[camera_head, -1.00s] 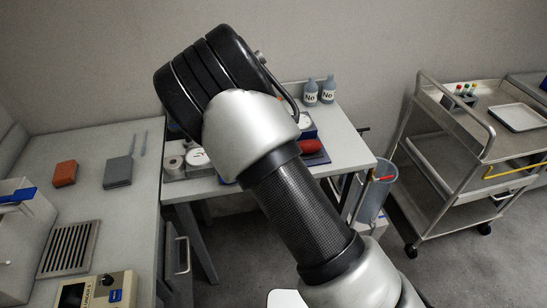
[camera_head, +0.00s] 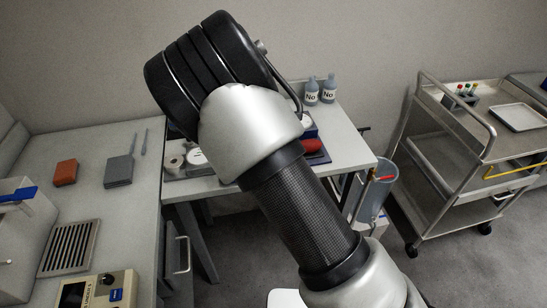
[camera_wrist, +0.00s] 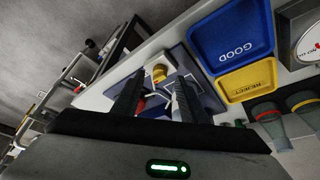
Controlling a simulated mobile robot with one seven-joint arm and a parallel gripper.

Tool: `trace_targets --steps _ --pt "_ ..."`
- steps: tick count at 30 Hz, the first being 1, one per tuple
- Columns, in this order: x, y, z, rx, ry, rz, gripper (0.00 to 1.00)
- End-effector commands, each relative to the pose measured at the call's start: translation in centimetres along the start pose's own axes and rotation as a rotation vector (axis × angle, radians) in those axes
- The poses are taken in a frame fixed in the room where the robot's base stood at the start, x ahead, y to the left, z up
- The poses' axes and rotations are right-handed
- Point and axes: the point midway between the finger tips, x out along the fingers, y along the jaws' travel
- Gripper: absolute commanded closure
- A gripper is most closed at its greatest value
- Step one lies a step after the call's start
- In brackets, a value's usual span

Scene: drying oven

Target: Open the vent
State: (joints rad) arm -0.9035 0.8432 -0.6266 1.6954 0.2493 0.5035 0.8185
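I cannot make out a vent or a drying oven for certain in either view. My gripper (camera_wrist: 158,88) shows in the wrist view with two dark fingers apart and nothing visibly held between them. Beyond the fingers, a small yellow-topped item (camera_wrist: 160,73) stands on a blue and grey surface, with a red patch near the left finger. In the head view my arm covers the middle, and the gripper itself is hidden behind it.
A blue GOOD tray (camera_wrist: 232,38) and a yellow REJECT tray (camera_wrist: 247,82) lie beside the fingers. In the head view, a slotted grille (camera_head: 69,248) and a display box (camera_head: 97,291) are on the left bench. A bucket (camera_head: 377,190) and a metal cart (camera_head: 470,155) stand right.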

Motion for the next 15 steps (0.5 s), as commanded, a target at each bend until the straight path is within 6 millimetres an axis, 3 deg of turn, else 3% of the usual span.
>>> trace_targets --steps 9,15 --pt "-8.1 -0.2 0.1 -0.001 -0.001 -0.006 0.61" --pt "-12.2 -0.1 0.1 -0.001 -0.001 -0.004 0.61"
